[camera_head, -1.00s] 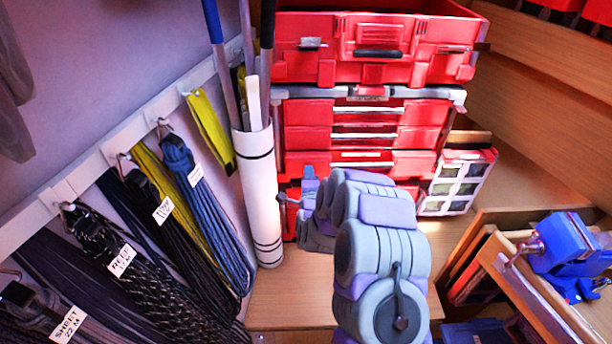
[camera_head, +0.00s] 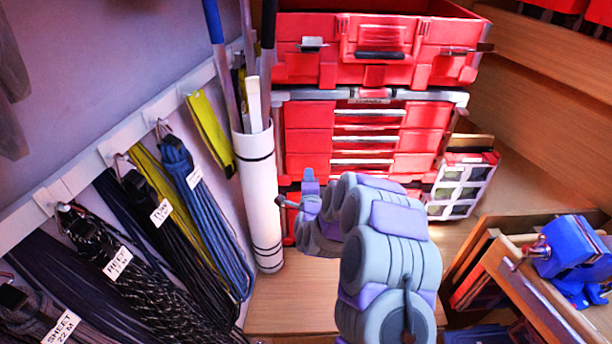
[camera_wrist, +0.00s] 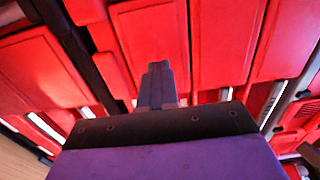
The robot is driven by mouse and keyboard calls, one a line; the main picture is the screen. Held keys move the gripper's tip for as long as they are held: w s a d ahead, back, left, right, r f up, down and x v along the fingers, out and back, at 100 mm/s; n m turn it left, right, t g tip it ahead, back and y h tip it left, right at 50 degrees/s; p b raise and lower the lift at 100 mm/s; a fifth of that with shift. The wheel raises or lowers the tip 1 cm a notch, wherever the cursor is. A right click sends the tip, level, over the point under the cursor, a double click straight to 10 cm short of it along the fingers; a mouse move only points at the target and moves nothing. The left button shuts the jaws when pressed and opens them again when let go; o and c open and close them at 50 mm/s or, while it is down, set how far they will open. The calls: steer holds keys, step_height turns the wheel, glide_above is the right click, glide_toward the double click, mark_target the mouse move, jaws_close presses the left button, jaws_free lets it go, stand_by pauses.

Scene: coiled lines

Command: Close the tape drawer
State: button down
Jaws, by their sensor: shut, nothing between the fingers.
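A stack of red drawers (camera_head: 368,138) with pale handle strips stands at the back, below a large red case. I cannot tell which one is the tape drawer, and no drawer clearly stands out far from the stack. My arm reaches toward the lower part of the stack and hides much of the lowest red front. In the wrist view my gripper (camera_wrist: 157,75) is shut and empty, its fingertips in front of the red drawer fronts (camera_wrist: 150,40). I cannot tell whether they touch.
A white tube (camera_head: 260,200) holding poles stands left of the stack. Coiled lines (camera_head: 200,215) hang on the left wall. A small-parts organizer (camera_head: 463,185) stands right of the stack. A blue vise (camera_head: 575,255) sits at the lower right. Bare wooden floor (camera_head: 290,300) shows at front.

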steer(key=s+p, duration=0.2)
steer(key=s, duration=0.8)
steer(key=shift+s+p, duration=0.35)
steer(key=s+a+r+n+g+y, duration=0.2)
steer(key=s+r+n+g+y, duration=0.25)
steer(key=s+n+g, duration=0.45)
steer(key=s+d+r+n+g+h, duration=0.1)
steer(key=s+d+r+n+g, duration=0.2)
steer(key=s, duration=0.9)
steer(key=s+d+r+n+g+h, duration=0.2)
steer(key=s+d, duration=0.4)
steer(key=s, duration=0.6)
steer(key=s+d+r+n+g+h, duration=0.1)
steer(key=s+d+r+n+g, duration=0.3)
steer(key=s, duration=0.8)
steer(key=shift+d+r+g, duration=0.25)
steer(key=shift+r+g, duration=0.1)
steer(key=shift+g, duration=0.55)
steer(key=shift+s+h, duration=0.1)
steer(key=shift+h, duration=0.15)
